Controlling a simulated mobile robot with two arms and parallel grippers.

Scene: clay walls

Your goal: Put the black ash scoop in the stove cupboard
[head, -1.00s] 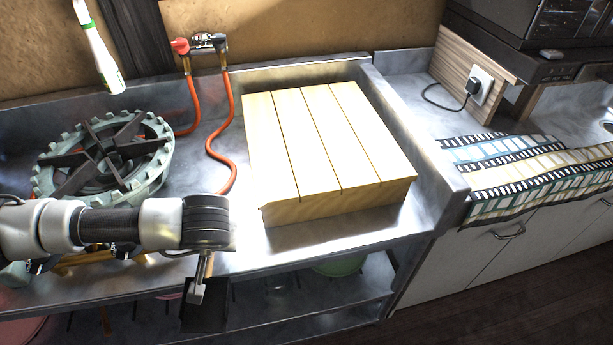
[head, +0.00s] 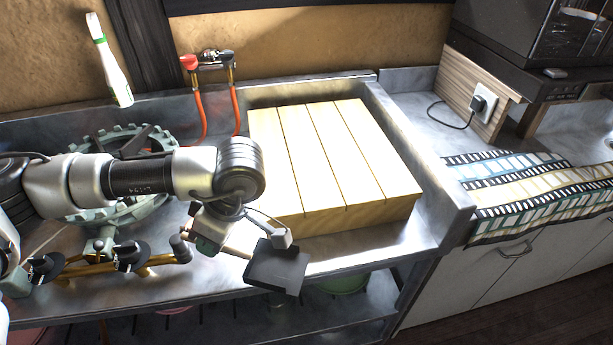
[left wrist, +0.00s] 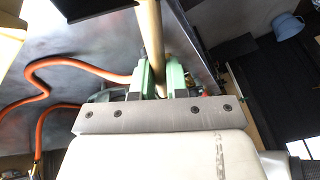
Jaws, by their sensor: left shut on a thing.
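The black ash scoop shows in the head view as a flat black pan (head: 278,268) with a light wooden handle, held in front of the counter's front edge. My left gripper (head: 212,238) is shut on the handle. In the left wrist view the handle (left wrist: 152,40) runs between the green fingers of my left gripper (left wrist: 154,80), and part of the black pan (left wrist: 92,8) shows at the top. My right gripper is not in view. I cannot pick out the stove cupboard for sure; white cupboard fronts (head: 470,275) stand at the right.
A slatted wooden board (head: 330,150) lies on the metal counter right of the gripper. A green burner ring (head: 150,205) and brass gas taps (head: 95,262) are at the left. Orange hoses (head: 202,115) run behind. An open shelf (head: 225,315) lies below.

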